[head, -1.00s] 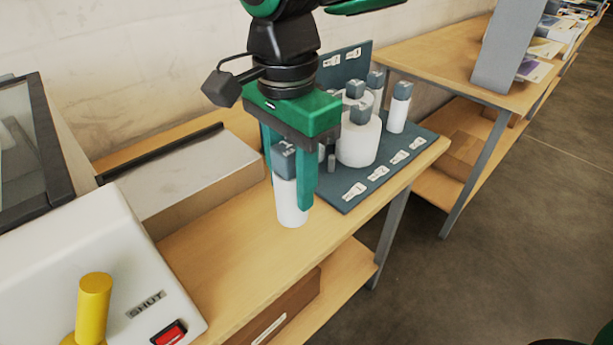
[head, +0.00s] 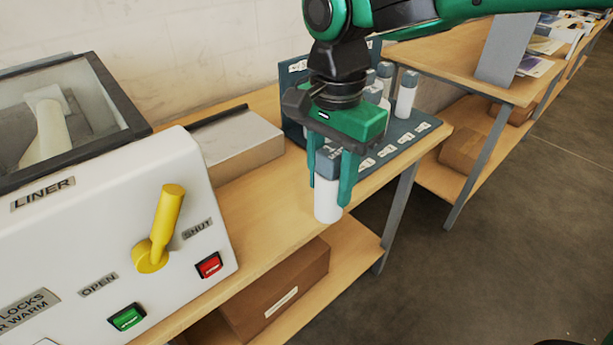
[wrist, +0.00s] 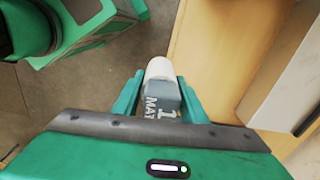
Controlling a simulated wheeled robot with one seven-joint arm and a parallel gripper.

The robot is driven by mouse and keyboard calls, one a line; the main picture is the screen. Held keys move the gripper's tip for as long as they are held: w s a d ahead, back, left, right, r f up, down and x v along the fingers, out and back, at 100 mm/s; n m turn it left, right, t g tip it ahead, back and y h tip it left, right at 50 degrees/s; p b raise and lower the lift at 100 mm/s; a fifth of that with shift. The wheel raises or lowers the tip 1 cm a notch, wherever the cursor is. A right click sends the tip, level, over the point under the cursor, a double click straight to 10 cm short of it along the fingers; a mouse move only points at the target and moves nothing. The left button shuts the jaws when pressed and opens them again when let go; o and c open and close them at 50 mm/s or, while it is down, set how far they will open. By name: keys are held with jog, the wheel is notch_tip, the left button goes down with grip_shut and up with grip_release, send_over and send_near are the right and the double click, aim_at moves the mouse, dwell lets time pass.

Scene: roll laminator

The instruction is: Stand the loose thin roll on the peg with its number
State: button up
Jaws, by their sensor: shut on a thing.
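The loose thin roll (head: 328,207) is white with a grey cap and hangs upright in my gripper (head: 330,185). The gripper is shut on it, a finger on each side near the cap. In the wrist view the roll (wrist: 160,70) sits between the fingers (wrist: 160,92), and its cap reads "1" and "MAT". The grey peg board (head: 432,121) stands behind and to the right of the gripper, with several labels along its front. Standing rolls on it include a thin one (head: 406,97) at the right. My gripper hides much of the board, including any empty peg.
The white laminator (head: 120,215) with its yellow lever (head: 164,225) fills the left. A pale box (head: 235,143) lies on the wooden bench (head: 270,205) behind it. The bench's front edge runs below the held roll. A second bench (head: 470,75) stands at the right.

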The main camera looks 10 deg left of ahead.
jog(key=w+d+f+n, duration=0.3)
jog(key=w+d+f, duration=0.9)
jog(key=w+d, duration=0.2)
jog(key=w+d+f+n, duration=0.4)
jog(key=w+d+f, duration=0.8)
jog(key=w+d, duration=0.3)
jog(key=d, duration=0.3)
jog(key=shift+d+f, duration=0.15)
